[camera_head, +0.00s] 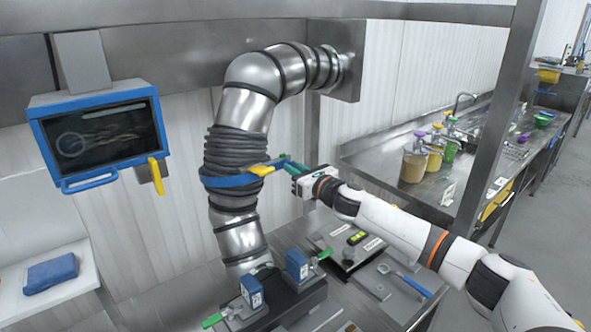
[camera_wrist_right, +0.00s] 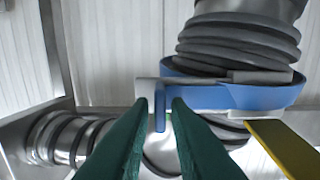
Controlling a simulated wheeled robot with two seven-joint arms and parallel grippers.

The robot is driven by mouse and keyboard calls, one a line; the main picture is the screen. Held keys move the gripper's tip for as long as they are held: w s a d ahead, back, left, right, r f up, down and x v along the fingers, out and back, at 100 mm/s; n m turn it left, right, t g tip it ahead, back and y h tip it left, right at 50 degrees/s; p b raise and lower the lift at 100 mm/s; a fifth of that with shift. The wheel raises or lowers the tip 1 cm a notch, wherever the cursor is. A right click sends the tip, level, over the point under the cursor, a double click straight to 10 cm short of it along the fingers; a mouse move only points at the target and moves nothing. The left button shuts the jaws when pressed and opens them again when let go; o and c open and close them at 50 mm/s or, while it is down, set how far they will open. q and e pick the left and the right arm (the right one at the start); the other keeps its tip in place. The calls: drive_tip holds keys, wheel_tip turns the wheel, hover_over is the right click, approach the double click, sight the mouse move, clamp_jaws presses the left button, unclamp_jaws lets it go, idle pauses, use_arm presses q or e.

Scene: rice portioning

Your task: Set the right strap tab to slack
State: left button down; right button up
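A blue strap (camera_head: 228,181) circles the ribbed sleeve of the steel duct, and it also shows in the right wrist view (camera_wrist_right: 240,96). A yellow tab (camera_head: 262,170) sits on its front; a yellow piece (camera_wrist_right: 284,148) shows at lower right in the wrist view. A narrow blue tab (camera_wrist_right: 160,110) stands upright at the strap's end. My right gripper (camera_wrist_right: 163,101) has its green fingers on either side of this blue tab, with narrow gaps visible. In the head view the right gripper (camera_head: 285,165) reaches the strap's right side. My left gripper is not in view.
The steel duct (camera_head: 245,105) rises and bends into the wall. A blue-framed screen (camera_head: 105,135) hangs at left. Blue clamp blocks (camera_head: 252,290) stand around the duct's foot. A counter (camera_head: 400,185) with bottles lies at right, behind a steel post (camera_head: 505,110).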

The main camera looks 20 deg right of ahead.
clamp_jaws()
drive_tip(key=a, duration=0.1)
drive_tip(key=s+a, duration=0.1)
drive_tip(key=a, duration=0.2)
drive_tip(key=shift+s+a+p, duration=0.2)
drive_tip(key=shift+s+p, duration=0.1)
drive_tip(key=shift+p, duration=0.1)
drive_tip(key=shift+o, duration=1.8)
unclamp_jaws()
drive_tip(key=shift+w+d, duration=0.1)
drive_tip(key=shift+d, duration=0.05)
drive_tip(key=b+v, duration=0.3)
drive_tip(key=v, duration=0.9)
